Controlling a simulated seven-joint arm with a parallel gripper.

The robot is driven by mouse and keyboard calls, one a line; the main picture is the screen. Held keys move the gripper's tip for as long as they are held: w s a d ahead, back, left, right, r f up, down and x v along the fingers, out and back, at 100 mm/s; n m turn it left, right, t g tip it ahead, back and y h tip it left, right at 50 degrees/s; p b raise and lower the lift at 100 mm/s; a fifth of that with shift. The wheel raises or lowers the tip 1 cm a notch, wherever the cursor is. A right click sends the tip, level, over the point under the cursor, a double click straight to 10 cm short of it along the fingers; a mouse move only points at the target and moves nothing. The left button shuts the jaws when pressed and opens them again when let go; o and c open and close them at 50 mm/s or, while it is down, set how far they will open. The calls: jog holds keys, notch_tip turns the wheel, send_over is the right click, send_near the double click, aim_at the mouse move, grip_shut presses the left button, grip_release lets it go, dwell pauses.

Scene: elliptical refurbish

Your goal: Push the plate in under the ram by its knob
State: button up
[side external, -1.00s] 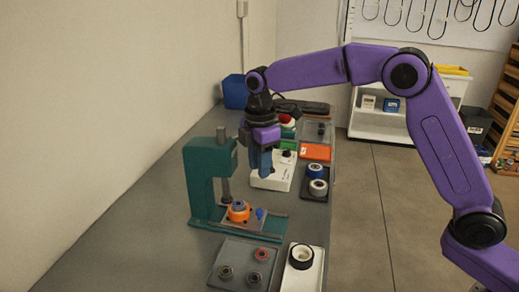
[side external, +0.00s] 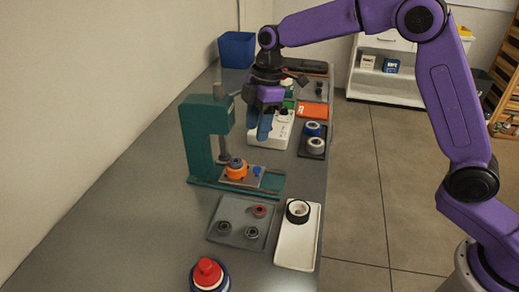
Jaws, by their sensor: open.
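A teal press (side external: 200,140) stands on the grey bench, with its metal ram (side external: 223,148) pointing down. A grey plate (side external: 250,182) lies on the press base and carries an orange holder (side external: 236,173) with a dark blue-grey piece in it. The holder is near the ram's lower end; exact alignment is hard to tell. A small blue knob (side external: 257,171) stands on the plate's right part. My gripper (side external: 264,137) is open, pointing down with blue fingers, above and apart from the knob. Nothing shows held in it.
A white box (side external: 270,137) stands behind my gripper. A black tray with two rolls (side external: 314,138) is to the right. In front are a grey tray (side external: 232,235), a white tray (side external: 298,248) and a red-capped container (side external: 209,276). The wall is left.

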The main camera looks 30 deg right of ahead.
aim_at(257, 168)
jog(key=shift+w+d+f+m+t+y, duration=0.15)
jog(key=shift+f+m+t+y, duration=0.35)
jog(key=shift+f, duration=1.65)
jog(key=shift+d+f+m+t+y, duration=0.15)
jog(key=shift+f+m, duration=0.55)
jog(key=shift+f, duration=1.4)
jog(key=shift+w+d+f+m+t+y, duration=0.25)
jog(key=shift+f+m, duration=0.35)
jog(key=shift+f, duration=1.55)
jog(key=shift+s+a, duration=0.1)
jog(key=shift+s, duration=0.1)
grip_shut()
